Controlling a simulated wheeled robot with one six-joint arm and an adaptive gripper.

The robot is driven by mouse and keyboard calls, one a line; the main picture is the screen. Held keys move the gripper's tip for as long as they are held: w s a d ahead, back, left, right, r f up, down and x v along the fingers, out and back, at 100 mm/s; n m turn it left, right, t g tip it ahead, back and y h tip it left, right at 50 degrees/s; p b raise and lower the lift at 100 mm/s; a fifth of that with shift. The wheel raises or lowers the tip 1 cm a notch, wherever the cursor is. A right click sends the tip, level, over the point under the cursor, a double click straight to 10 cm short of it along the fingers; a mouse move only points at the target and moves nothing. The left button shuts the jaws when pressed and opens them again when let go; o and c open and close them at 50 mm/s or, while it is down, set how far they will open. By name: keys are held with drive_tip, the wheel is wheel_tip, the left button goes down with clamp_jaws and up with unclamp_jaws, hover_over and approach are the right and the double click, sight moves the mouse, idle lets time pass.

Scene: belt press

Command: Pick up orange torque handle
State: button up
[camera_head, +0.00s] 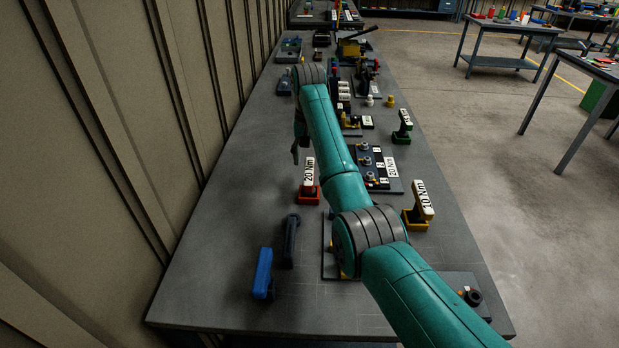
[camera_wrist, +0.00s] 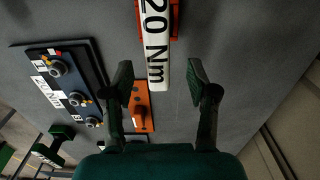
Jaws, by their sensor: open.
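The orange torque handle (camera_head: 309,174) stands on the bench with a white "20 Nm" label and an orange-red base. In the wrist view its white labelled part (camera_wrist: 156,50) reaches from the top edge down to between my fingertips, with orange-red (camera_wrist: 176,12) behind it. My gripper (camera_wrist: 160,80) is open, one finger on each side of the handle's near end, with gaps to both. In the head view my gripper (camera_head: 297,148) hangs above and behind the handle, partly hidden by my arm.
An orange strip (camera_wrist: 139,108) lies below the fingers. A dark bolt plate (camera_head: 384,176) is right of the handle; a yellow "10 Nm" handle (camera_head: 421,203) and a green handle (camera_head: 403,125) stand farther right. A blue tool (camera_head: 263,272) is front left. A panelled wall borders the bench's left side.

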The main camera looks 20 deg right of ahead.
sight(309, 166)
drive_tip(key=f, duration=0.5)
drive_tip(key=shift+s, duration=0.25)
drive_tip(key=shift+r, duration=0.15)
clamp_jaws()
